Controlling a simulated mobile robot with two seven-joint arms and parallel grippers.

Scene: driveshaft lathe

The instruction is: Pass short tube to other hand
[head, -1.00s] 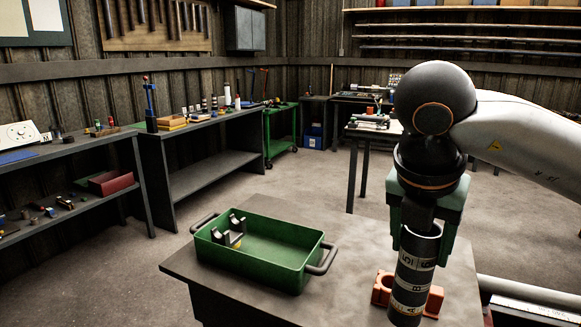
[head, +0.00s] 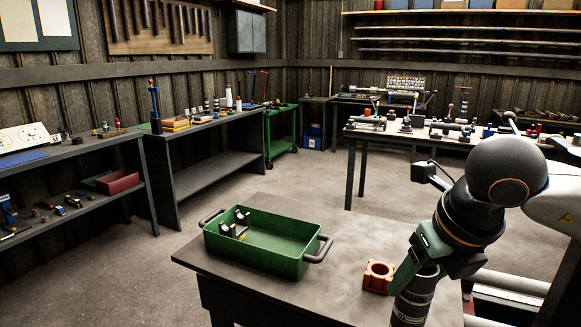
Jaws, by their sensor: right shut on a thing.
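The short tube (head: 416,296) is dark with pale bands and markings. It shows at the bottom right of the head view, tilted, its lower end near the frame's bottom edge. My right gripper (head: 424,266) is shut on the tube's upper part, beside the small table's right side. The green finger and gripper body hide part of the tube. My left gripper is not in view.
A green tray (head: 262,258) with dark handles and a few dark pieces inside stands on the small table (head: 330,285). An orange block with a round hole (head: 378,277) sits just left of the tube. Benches with many parts stand behind, across open floor.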

